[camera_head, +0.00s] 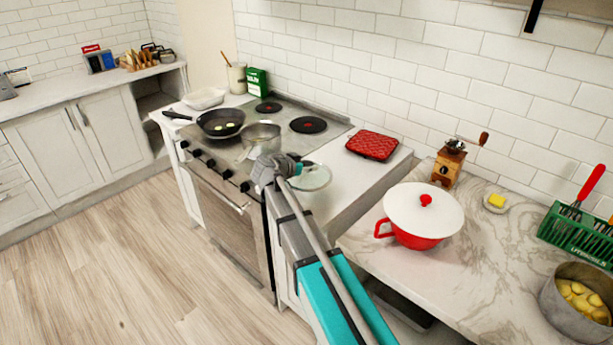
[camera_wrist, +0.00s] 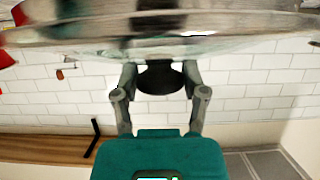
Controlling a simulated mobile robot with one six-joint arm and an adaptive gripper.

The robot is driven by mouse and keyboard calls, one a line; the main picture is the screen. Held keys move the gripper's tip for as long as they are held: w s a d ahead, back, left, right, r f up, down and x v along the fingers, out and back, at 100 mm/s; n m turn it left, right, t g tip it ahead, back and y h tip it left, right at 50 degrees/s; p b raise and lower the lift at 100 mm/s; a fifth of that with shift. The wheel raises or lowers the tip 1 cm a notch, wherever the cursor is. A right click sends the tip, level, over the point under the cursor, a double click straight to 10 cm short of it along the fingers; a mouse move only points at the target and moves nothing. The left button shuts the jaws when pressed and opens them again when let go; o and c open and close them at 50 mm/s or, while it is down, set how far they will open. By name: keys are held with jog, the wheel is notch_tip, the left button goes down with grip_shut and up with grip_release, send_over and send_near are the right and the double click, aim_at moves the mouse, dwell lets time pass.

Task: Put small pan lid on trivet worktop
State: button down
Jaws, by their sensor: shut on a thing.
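The small pan lid (camera_head: 315,178) is a clear glass disc with a pale rim, held above the white worktop just right of the stove. My gripper (camera_head: 296,171) is shut on its dark knob. In the wrist view the lid (camera_wrist: 230,40) fills the top, blurred, and my gripper (camera_wrist: 159,78) has its fingers either side of the knob. A red quilted square pad (camera_head: 372,145), which looks like the trivet, lies on the worktop near the wall, behind and right of the lid. My arm hides part of the worktop's front.
A steel pan (camera_head: 262,136) and a frying pan (camera_head: 221,123) stand on the stove (camera_head: 225,150). Right of the worktop (camera_head: 340,185), a lower marble counter (camera_head: 480,270) holds a red pot with white lid (camera_head: 425,215), a grinder (camera_head: 449,165) and a green rack (camera_head: 577,235).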

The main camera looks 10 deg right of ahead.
aim_at(311, 177)
jog(key=shift+d+f+b, duration=0.25)
jog(key=shift+f+b, duration=0.2)
jog(key=shift+d+f+b, duration=0.2)
jog(key=shift+f+b, duration=0.2)
jog(key=shift+f, duration=0.05)
jog(key=shift+f+b, duration=1.05)
jog(key=shift+f, duration=0.05)
jog(key=shift+f, duration=0.2)
jog(key=shift+s+f+b, duration=0.25)
jog(key=shift+s+b, duration=0.1)
jog(key=shift+b, duration=0.35)
jog(key=shift+c, duration=0.6)
grip_release()
jog(key=shift+s, duration=0.15)
jog(key=shift+r, duration=0.15)
